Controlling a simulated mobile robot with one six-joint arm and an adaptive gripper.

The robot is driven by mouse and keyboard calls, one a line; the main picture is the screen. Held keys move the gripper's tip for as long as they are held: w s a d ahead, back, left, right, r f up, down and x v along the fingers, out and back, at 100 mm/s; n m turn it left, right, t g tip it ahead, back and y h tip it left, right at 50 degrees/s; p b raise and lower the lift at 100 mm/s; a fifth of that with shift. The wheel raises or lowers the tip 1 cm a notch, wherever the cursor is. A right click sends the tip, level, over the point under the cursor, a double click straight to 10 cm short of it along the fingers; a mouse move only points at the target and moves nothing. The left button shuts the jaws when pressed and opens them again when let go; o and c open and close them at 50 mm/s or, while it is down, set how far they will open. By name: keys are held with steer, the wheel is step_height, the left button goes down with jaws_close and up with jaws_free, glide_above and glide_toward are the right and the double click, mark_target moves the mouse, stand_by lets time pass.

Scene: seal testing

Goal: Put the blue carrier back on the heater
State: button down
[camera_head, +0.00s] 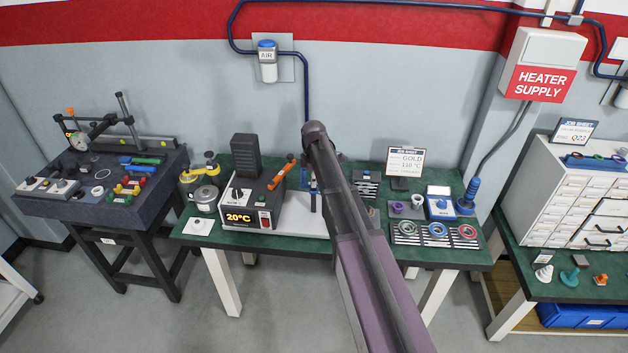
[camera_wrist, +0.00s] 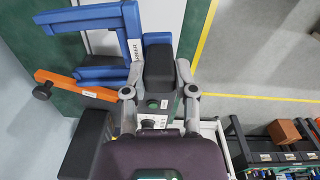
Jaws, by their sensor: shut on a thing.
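The blue carrier (camera_wrist: 100,73), an angular blue frame with a small white label, fills the upper left of the wrist view. The heater (camera_head: 252,208) is a dark box with a 20 °C display and an orange lever (camera_head: 284,172); the lever (camera_wrist: 75,88) also shows in the wrist view, left of my gripper. In the head view my arm hides the gripper and most of what lies behind it. I cannot tell whether the carrier touches anything below.
A metal pot (camera_head: 204,197) stands left of the heater. A white drawer cabinet (camera_head: 565,190) stands at the far right.

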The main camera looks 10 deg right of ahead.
steer(key=shift+d+f+b, duration=0.1)
steer(key=shift+f+b, duration=2)
steer(key=shift+f, duration=0.05)
steer(key=shift+f, duration=0.15)
steer(key=shift+f+b, duration=5.45)
steer(key=shift+b, duration=0.1)
steer(key=shift+f+b, duration=0.6)
steer(key=shift+c, duration=1.7)
jaws_free()
steer(key=shift+r, duration=0.15)
